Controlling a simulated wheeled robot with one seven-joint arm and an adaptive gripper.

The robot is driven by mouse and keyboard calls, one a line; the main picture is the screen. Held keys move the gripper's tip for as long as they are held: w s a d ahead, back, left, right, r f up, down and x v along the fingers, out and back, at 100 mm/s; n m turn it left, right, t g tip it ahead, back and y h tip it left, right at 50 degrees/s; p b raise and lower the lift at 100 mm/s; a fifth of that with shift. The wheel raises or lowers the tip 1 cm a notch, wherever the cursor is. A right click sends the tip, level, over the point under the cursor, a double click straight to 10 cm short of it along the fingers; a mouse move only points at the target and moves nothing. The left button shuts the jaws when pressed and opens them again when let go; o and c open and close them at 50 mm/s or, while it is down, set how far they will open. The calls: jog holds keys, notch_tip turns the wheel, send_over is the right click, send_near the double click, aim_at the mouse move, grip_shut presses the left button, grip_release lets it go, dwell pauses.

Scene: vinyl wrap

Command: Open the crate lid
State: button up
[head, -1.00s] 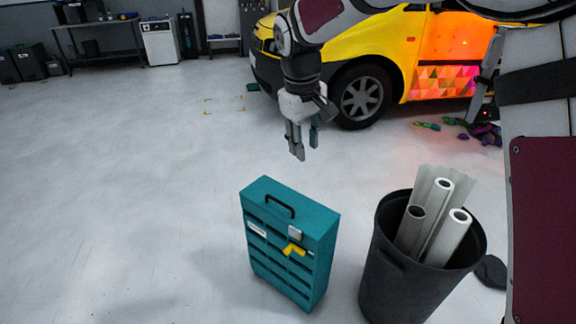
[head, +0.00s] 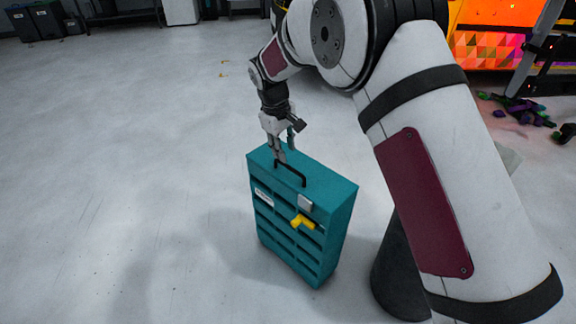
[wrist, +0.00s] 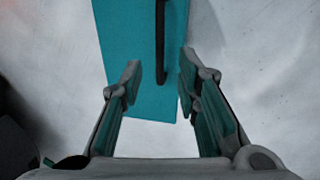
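The teal crate (head: 335,225) stands upright on the floor with slotted sides. Its top (head: 330,178) looks shut and carries a black handle (head: 292,172). My gripper (head: 281,155) points down at the left end of the handle. In the wrist view my gripper (wrist: 160,82) is open. The handle (wrist: 160,45) shows between the lines of the two fingers, over the teal top (wrist: 125,40). I cannot tell whether the fingers touch the crate.
Dark and purple scraps (head: 520,108) lie by the orange vehicle (head: 485,45) at the back right. The floor (head: 120,190) left of the crate is clear.

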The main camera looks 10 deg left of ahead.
aim_at(289, 167)
jog(key=f, duration=0.2)
jog(key=f+b, duration=0.1)
jog(key=f, duration=0.1)
jog(key=w+f, duration=0.1)
jog(key=f, duration=0.1)
jog(key=shift+d+f+b, duration=0.15)
jog(key=shift+d+b, duration=0.2)
jog(key=shift+d, duration=0.05)
grip_shut()
